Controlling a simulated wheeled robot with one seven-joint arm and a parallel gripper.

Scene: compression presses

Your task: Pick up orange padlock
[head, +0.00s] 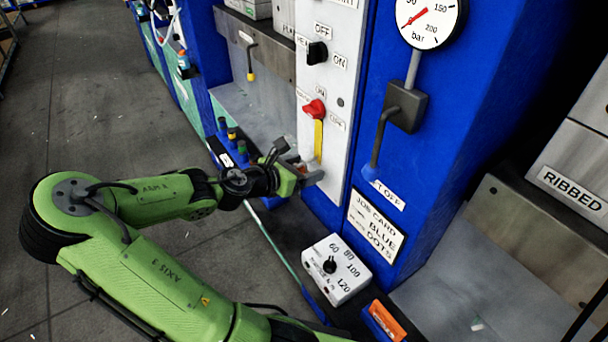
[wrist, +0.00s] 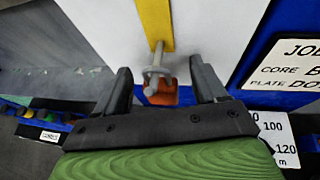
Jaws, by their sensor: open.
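The orange padlock (wrist: 160,93) shows in the wrist view as a small orange-red block just below the yellow strip on the white panel. A grey pin-like piece (wrist: 157,70) stands in front of it and partly covers it. My gripper (wrist: 164,82) is open, with one dark finger on each side of the block. Nothing is clearly held, and I cannot tell whether the fingers reach to its depth. In the head view my gripper (head: 310,172) is at the lower end of the yellow strip (head: 318,140), and the padlock there is mostly hidden.
A red knob (head: 315,109) and a black knob (head: 317,52) stick out of the white panel above. A white dial box (head: 336,268) and an orange-topped blue item (head: 385,320) sit lower right.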

